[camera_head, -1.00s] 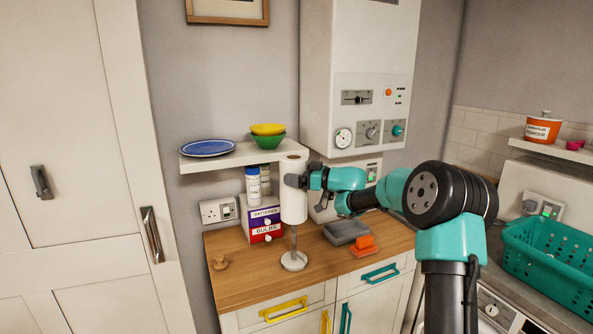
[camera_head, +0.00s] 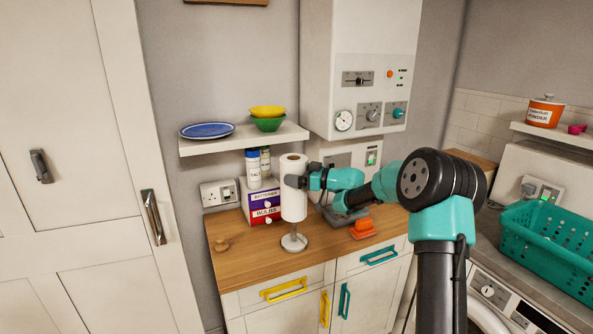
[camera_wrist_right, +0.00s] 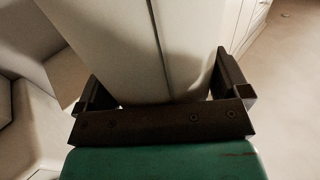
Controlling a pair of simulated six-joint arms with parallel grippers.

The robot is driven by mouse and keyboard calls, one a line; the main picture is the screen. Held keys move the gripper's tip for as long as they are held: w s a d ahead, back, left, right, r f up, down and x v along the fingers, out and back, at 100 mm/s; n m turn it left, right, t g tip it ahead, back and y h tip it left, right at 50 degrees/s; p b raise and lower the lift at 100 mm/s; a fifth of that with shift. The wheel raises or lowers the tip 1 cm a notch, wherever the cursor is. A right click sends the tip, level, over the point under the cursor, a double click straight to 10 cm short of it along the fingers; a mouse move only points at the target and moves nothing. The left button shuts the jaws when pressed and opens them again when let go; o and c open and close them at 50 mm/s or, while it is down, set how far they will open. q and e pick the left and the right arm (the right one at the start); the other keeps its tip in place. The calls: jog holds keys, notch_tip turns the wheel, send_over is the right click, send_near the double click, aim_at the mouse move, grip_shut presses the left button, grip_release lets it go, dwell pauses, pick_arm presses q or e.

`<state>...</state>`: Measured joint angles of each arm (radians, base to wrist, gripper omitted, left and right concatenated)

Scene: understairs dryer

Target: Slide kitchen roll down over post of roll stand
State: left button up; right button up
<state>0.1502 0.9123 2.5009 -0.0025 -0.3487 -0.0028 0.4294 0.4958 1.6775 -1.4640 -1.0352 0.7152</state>
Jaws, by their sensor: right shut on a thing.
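The white kitchen roll (camera_head: 292,196) is upright above the counter in the head view. My right gripper (camera_head: 302,181) is shut on its right side, and the roll also fills the space between the fingers in the right wrist view (camera_wrist_right: 112,42). The roll stand (camera_head: 294,243) has a round grey base on the counter. A short length of its post shows between the base and the roll's lower end. The post's upper part is hidden, seemingly inside the roll. The roll's lower end is clear of the base. My left gripper is not in view.
A batteries and bulbs box (camera_head: 261,203) stands just behind the roll, with two white jars on it. An orange object (camera_head: 363,228) lies to the right on the wooden counter (camera_head: 250,262). A shelf (camera_head: 232,141) with dishes is above.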

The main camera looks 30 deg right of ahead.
notch_tip(320, 180, down, 10)
dwell(1.3)
jog(key=o, duration=0.8)
jog(key=shift+o, duration=0.2)
jog(key=v, duration=1.7)
jog(key=shift+d, duration=0.2)
jog(key=shift+s+f, duration=0.1)
jog(key=shift+s, duration=0.05)
